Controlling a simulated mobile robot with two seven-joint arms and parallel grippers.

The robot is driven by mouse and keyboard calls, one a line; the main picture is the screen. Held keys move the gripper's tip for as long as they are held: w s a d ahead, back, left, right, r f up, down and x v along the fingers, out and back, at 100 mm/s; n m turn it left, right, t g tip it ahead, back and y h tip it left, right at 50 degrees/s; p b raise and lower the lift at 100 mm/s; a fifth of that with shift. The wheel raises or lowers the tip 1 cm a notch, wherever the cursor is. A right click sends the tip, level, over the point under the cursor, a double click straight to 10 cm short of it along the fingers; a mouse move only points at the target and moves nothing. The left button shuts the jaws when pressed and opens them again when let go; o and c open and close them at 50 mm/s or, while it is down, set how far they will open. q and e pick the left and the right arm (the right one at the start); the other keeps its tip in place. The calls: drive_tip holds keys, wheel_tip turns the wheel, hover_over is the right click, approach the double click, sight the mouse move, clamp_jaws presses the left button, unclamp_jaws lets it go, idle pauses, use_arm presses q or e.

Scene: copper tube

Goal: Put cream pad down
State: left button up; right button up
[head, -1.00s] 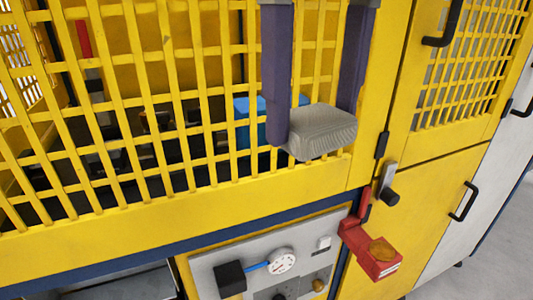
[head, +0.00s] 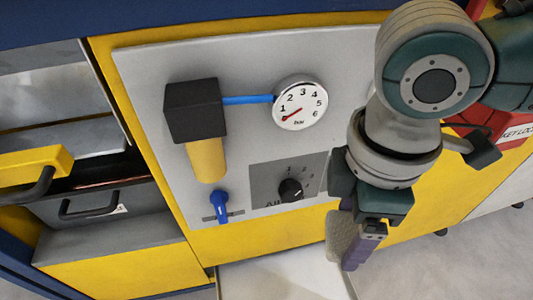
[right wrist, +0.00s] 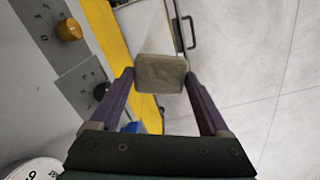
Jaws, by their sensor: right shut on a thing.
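The cream pad (head: 338,238) is a small, pale grey-beige block with rounded edges. My right gripper (head: 355,250) is shut on it in front of the lower right part of the grey control panel. In the right wrist view the pad (right wrist: 160,73) sits between the two purple fingertips (right wrist: 160,80), gripped on opposite sides. In the head view the gripper and wrist partly hide the pad. My left gripper is in neither view.
The grey panel (head: 140,75) bears a pressure gauge (head: 300,103), a black block with yellow cylinder (head: 206,158), a blue lever (head: 220,205) and a black knob (head: 291,190). A pale flat surface (head: 280,280) lies below. A drawer with a yellow front (head: 35,172) is at left.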

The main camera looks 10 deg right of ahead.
drive_tip(key=s+a+f+n+b, duration=0.1)
drive_tip(key=s+f+n+b, duration=0.3)
drive_tip(key=f+b, duration=0.3)
drive_tip(key=s+a+f+n+b, duration=0.1)
drive_tip(key=s+f+n+b, duration=0.3)
drive_tip(key=f, duration=1.3)
drive_tip(key=s+a+f+n+b, duration=0.1)
drive_tip(key=s+f+n+b, duration=0.3)
drive_tip(key=f+b, duration=0.6)
drive_tip(key=shift+s+a+f+n, duration=0.1)
drive_tip(key=shift+s+f+n, duration=0.3)
drive_tip(key=shift+s+f, duration=0.75)
drive_tip(key=shift+w+f, duration=0.1)
drive_tip(key=shift+f, duration=0.15)
drive_tip(key=b, duration=1.2)
approach(285, 292)
drive_tip(key=shift+f+b, duration=0.55)
drive_tip(key=shift+b, duration=0.6)
drive_tip(key=shift+s+f+b, duration=0.25)
drive_tip(key=shift+f+b, duration=0.3)
drive_tip(key=shift+f, duration=0.15)
drive_tip(key=f+b, duration=0.1)
drive_tip(key=b, duration=0.1)
drive_tip(key=f+b, duration=0.2)
drive_tip(key=shift+w+f, duration=0.2)
drive_tip(key=shift+f, duration=0.1)
drive_tip(key=shift+w, duration=0.1)
drive_tip(key=shift+r, duration=0.25)
drive_tip(key=shift+f, duration=0.15)
drive_tip(key=o, duration=1.2)
